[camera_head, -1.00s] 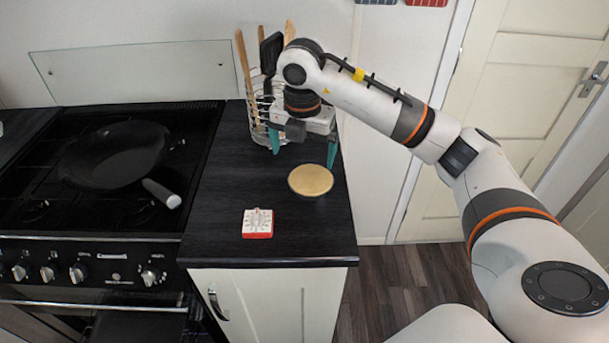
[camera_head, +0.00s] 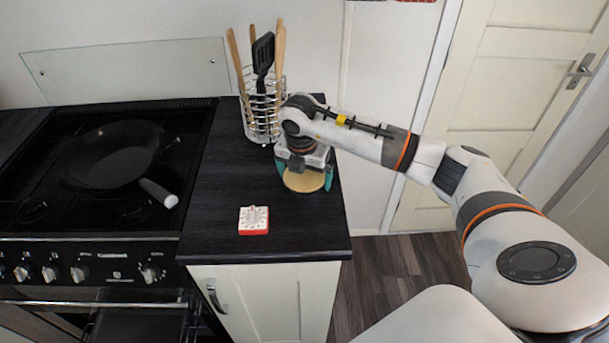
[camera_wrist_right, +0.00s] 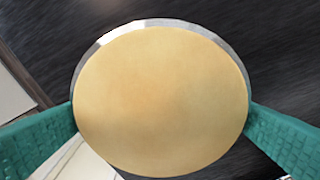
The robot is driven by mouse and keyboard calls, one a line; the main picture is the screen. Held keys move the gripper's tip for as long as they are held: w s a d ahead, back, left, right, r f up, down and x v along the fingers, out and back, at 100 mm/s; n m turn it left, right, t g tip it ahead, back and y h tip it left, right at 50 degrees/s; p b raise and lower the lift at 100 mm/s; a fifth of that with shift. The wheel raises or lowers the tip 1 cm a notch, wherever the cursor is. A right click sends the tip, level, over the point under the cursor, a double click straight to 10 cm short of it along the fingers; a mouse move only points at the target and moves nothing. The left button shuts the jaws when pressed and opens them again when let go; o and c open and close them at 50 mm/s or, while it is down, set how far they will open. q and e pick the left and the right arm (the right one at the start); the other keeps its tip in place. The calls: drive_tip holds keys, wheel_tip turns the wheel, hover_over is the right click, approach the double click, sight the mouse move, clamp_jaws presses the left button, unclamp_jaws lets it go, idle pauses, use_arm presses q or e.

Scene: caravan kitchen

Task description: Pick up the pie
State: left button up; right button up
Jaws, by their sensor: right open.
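The pie (camera_head: 303,182) is a round golden disc in a thin silvery tin, lying on the dark worktop. My right gripper (camera_head: 305,178) is directly over it, pointing down, with a teal finger on each side. In the right wrist view the pie (camera_wrist_right: 160,102) fills the middle, between the two open teal fingers (camera_wrist_right: 160,125). The fingers are very close to its left and right edges; I cannot tell whether they touch it. The gripper body hides the pie's far part in the head view. My left gripper is not in view.
A wire utensil holder (camera_head: 262,112) with wooden tools and a black spatula stands just behind the gripper. A white and red timer (camera_head: 254,220) lies in front, to the left. A black pan (camera_head: 115,155) sits on the hob at left. The worktop (camera_head: 215,195) is clear left of the pie.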

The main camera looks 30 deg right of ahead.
drive_tip(key=shift+f, duration=0.15)
drive_tip(key=shift+c, duration=0.2)
drive_tip(key=c, duration=0.7)
